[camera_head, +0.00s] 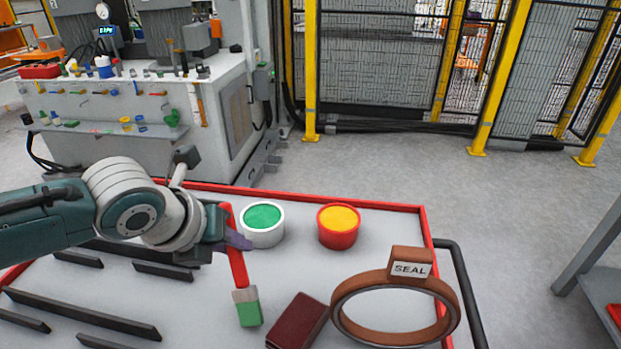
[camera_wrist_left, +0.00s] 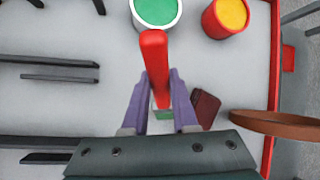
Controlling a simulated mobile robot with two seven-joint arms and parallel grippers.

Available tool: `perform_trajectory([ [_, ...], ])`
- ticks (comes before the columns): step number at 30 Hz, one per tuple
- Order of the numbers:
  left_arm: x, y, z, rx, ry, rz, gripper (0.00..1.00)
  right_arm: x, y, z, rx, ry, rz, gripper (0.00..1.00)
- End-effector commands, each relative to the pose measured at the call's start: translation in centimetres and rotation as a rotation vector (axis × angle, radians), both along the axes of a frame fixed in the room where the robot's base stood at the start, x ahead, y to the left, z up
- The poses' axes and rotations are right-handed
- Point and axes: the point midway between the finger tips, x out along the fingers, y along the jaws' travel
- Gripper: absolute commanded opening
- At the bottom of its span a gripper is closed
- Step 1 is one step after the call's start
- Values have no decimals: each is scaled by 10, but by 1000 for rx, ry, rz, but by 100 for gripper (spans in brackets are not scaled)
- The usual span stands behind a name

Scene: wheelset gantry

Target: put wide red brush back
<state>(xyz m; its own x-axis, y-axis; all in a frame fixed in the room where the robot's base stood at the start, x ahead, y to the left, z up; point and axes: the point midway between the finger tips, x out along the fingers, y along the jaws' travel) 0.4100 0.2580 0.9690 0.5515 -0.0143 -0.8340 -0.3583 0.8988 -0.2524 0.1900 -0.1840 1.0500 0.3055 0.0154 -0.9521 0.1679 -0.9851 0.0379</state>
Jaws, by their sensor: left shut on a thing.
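The wide red brush (camera_head: 237,265) has a red handle and a green-tipped head that points down toward the front of the tray. My left gripper (camera_head: 236,240) is shut on its handle, beside the white pot. In the left wrist view the red handle (camera_wrist_left: 155,60) stands between the purple fingers of my left gripper (camera_wrist_left: 158,100). The green tip (camera_wrist_left: 164,115) shows beyond the fingers. I cannot tell whether the tip touches the tray. My right gripper is not in view.
A white pot of green paint (camera_head: 263,222) and a red pot of yellow paint (camera_head: 338,226) stand on the red-rimmed tray (camera_head: 424,222). A dark red block (camera_head: 298,322) and a brown ring marked SEAL (camera_head: 395,300) lie at front right. Black bars (camera_head: 85,312) lie at left.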

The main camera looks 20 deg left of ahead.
Motion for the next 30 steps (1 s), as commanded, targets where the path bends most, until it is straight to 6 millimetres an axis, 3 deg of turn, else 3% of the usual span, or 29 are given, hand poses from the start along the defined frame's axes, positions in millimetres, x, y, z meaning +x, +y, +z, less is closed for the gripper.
perform_trajectory([
  [1,0,0,-3,0,0,0,0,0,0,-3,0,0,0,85],
  [2,0,0,-3,-1,0,1,28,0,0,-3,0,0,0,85],
  [10,0,0,-2,-1,0,1,56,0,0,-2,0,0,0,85],
  [21,-3,1,7,1,1,-1,56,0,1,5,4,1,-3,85],
  [30,-33,2,54,3,1,-4,56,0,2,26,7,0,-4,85],
])
